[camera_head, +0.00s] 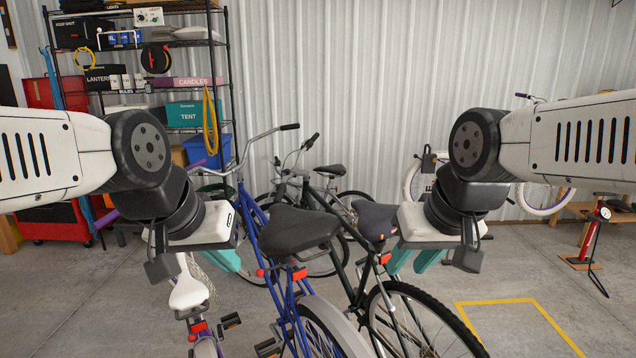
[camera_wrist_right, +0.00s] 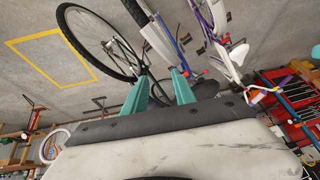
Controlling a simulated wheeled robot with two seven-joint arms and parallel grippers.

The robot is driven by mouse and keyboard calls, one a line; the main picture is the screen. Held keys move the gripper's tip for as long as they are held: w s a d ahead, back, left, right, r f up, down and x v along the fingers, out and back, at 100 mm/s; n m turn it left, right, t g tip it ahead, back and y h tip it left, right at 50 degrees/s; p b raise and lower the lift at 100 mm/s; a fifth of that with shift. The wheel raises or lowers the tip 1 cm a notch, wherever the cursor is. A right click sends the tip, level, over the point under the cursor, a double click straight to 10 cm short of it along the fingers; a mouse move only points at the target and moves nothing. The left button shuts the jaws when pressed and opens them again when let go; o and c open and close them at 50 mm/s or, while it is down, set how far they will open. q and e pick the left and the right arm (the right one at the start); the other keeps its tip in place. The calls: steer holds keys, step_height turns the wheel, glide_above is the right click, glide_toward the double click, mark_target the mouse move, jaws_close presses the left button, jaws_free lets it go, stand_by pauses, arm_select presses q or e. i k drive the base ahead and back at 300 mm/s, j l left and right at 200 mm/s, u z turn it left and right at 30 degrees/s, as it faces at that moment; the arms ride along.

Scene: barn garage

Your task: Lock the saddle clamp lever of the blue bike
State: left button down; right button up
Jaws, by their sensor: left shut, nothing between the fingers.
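The blue bike (camera_head: 252,217) stands in the middle of the head view, with a black saddle (camera_head: 296,230). Red parts (camera_head: 299,273) show below the saddle at the seat post; I cannot tell which is the clamp lever or its position. My left gripper (camera_head: 228,262) is shut and empty, left of the saddle and apart from it. My right gripper (camera_head: 415,262) is open and empty, to the right of the saddle, near the dark bike's saddle. Its two teal fingers (camera_wrist_right: 160,82) stand apart in the right wrist view, where the blue frame (camera_wrist_right: 168,24) shows beyond them.
A dark green bike (camera_head: 345,268) stands close on the right of the blue one. A bike with a white saddle (camera_head: 188,290) stands on the left. A loaded shelf (camera_head: 140,95) is behind at the left. Floor inside the yellow outline (camera_head: 500,301) is clear at right.

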mark_target(260, 272)
steer(key=k+j+z, duration=0.15)
steer(key=k+j, duration=0.25)
steer(key=j+z, duration=0.2)
steer(key=j, duration=0.8)
steer(key=i+j+z, duration=0.1)
steer(key=j, duration=0.25)
steer(key=i+j, duration=0.25)
steer(key=i+z, duration=0.1)
steer(key=z, duration=0.2)
steer(key=j, duration=0.05)
